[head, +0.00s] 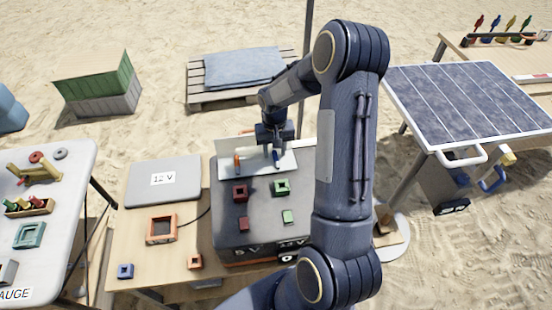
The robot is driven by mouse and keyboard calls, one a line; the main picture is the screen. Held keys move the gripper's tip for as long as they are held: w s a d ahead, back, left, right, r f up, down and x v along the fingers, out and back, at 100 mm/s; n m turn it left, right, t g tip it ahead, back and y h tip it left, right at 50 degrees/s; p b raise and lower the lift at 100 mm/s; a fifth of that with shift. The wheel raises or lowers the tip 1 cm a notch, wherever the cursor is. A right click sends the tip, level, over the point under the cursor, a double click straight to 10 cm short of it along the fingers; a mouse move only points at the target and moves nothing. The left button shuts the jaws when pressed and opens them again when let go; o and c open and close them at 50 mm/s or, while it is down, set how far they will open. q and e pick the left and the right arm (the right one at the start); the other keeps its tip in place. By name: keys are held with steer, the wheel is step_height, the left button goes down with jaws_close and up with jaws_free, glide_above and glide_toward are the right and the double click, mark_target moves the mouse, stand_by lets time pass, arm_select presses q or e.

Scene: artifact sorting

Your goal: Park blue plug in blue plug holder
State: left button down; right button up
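My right gripper (272,148) points down over a pale tray-like surface (291,160) at the back of the grey box. A small dark blue upright piece (276,158), possibly the blue plug, is right at its fingertips. I cannot tell whether the fingers are around it or beside it, or whether they are closed. An orange upright piece (237,160) stands to the left on the same surface. A small blue square piece with a dark opening (125,271) lies at the wooden table's front left; I cannot tell if it is the holder. My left gripper is out of view.
The grey box (226,226) carries red (240,193) and green (281,187) square pieces. A grey 12 V case (146,187) and an orange square frame (161,229) are left of it. A solar panel (468,100) stands right. My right arm hides the box's right side.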

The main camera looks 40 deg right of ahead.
jaws_close()
stand_by(0.8)
